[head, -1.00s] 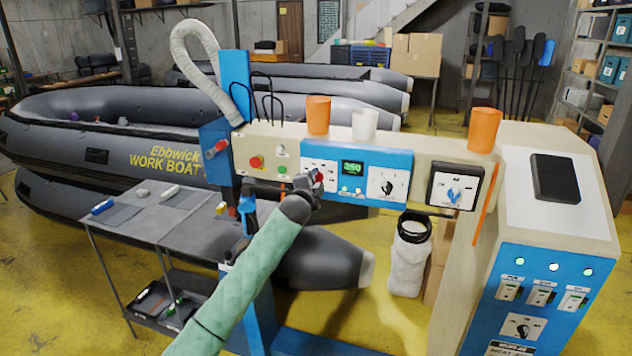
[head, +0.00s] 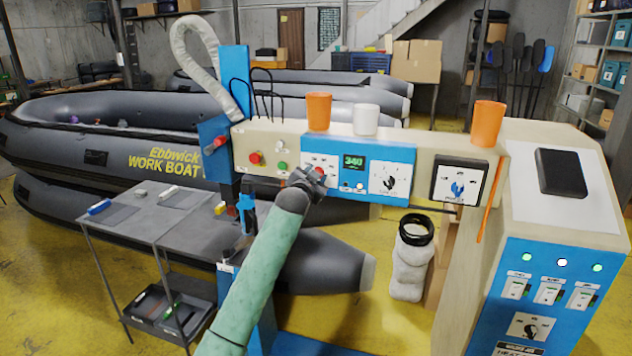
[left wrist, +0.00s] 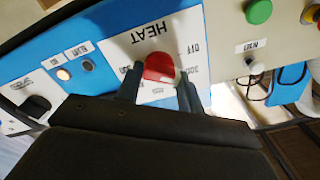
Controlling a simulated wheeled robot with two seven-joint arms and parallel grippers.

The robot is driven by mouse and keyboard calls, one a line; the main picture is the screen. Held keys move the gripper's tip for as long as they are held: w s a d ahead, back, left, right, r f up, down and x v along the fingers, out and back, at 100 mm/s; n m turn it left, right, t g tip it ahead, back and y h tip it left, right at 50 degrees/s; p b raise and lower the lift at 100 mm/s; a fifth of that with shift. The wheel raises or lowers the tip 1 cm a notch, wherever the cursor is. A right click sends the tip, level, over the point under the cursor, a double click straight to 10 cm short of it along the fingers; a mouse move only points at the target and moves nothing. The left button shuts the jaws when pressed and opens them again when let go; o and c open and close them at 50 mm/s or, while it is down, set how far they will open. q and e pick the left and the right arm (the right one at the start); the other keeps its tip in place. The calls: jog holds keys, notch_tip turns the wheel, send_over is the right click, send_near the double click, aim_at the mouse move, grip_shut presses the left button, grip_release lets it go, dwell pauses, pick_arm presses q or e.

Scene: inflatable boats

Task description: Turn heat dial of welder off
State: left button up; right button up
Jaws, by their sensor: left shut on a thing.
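The welder's heat dial is a red knob (left wrist: 158,67) on a white plate marked HEAT, with an OFF mark to its right in the left wrist view. In the head view, only a bit of the red dial (head: 320,172) shows past my gripper. My left gripper (left wrist: 158,84) is shut on the dial, one dark finger on each side. In the head view the left gripper (head: 312,178) is at the left end of the blue panel (head: 388,151). The dial's exact pointing is hard to tell. A green display (head: 353,162) reads about 340.
Red (head: 255,158) and green (head: 283,165) buttons sit left of the dial. A black speed knob (head: 390,181) is to its right. Orange (head: 319,110) and white (head: 366,119) cups stand on top. A grey side table (head: 160,222) is at left.

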pick_arm(q)
jog(key=n+b, duration=0.1)
jog(key=n, duration=0.3)
jog(key=n+b, duration=0.1)
jog(key=n, duration=0.3)
jog(key=shift+a+f, duration=0.15)
pick_arm(e)
jog(key=w+a+r, duration=0.1)
jog(key=w, duration=0.5)
jog(key=shift+w+r, duration=0.15)
jog(key=shift+w, duration=0.05)
jog(key=shift+s+a, duration=0.1)
pick_arm(q)
jog(key=o, duration=1)
pick_arm(e)
jog(key=shift+a, duration=0.15)
